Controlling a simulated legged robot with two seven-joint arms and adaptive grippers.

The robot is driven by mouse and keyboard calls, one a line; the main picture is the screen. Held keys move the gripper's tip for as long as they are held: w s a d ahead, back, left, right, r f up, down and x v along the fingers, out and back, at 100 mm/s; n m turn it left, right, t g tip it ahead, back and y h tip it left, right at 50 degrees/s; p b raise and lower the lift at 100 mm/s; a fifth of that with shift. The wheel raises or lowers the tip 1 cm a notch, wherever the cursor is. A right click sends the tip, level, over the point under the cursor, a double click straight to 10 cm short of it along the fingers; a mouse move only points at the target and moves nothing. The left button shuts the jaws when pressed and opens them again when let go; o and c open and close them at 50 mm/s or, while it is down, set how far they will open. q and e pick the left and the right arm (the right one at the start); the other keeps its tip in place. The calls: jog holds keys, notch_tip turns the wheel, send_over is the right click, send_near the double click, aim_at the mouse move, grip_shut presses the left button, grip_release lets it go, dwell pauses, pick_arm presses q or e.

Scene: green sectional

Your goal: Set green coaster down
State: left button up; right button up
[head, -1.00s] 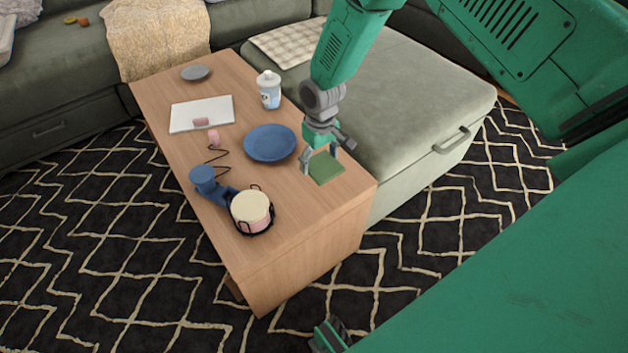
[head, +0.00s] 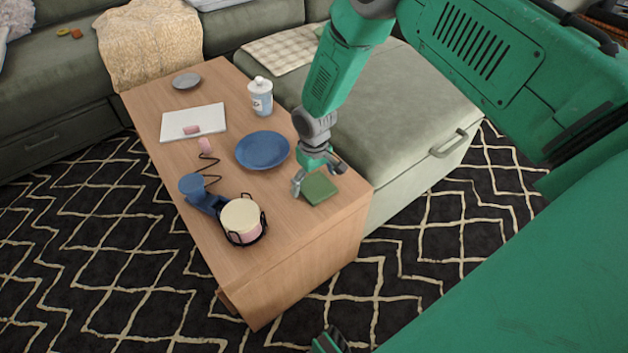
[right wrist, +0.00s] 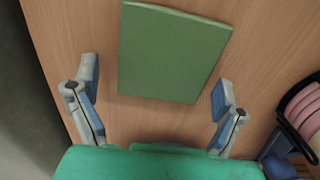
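The green coaster (head: 319,189) is a square slab that appears to lie flat on the wooden table (head: 285,243), near its right front edge. In the right wrist view the coaster (right wrist: 172,52) lies ahead of my right gripper (right wrist: 155,85), with bare wood showing around its near edge. My right gripper (head: 318,177) points down over the coaster in the head view. Its fingers are spread on either side of the coaster, with a gap at each side.
A blue plate (head: 263,150) is just left and behind the coaster. A candle (head: 241,220) in a black wire holder stands at the front left. A white bottle (head: 260,98), an open notebook (head: 193,122) and a grey dish (head: 186,81) are farther back. A green ottoman (head: 390,125) adjoins the table's right side.

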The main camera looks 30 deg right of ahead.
aim_at(313, 183)
jog(key=shift+a+r, duration=0.35)
jog(key=shift+a, duration=0.05)
notch_tip(313, 183, up, 12)
jog(key=p, duration=0.4)
jog(key=s+f, duration=0.1)
jog(key=s, duration=0.1)
jog(key=s+a+f, duration=0.1)
jog(key=s+f, duration=0.1)
jog(key=s+a+f, duration=0.1)
jog(key=s, duration=0.1)
jog(key=shift+s+a+f, duration=0.1)
jog(key=shift+a+f, duration=0.05)
jog(key=shift+f, duration=0.2)
pick_arm(q)
jog(key=r, duration=0.4)
jog(key=shift+a, duration=0.35)
pick_arm(e)
jog(key=s+f, duration=0.2)
jog(key=s, duration=2.3)
jog(key=shift+s+a+f+t, duration=0.2)
jog(key=shift+a+f+t, duration=0.1)
jog(key=shift+a+f, duration=0.1)
pick_arm(q)
jog(key=shift+r, duration=0.1)
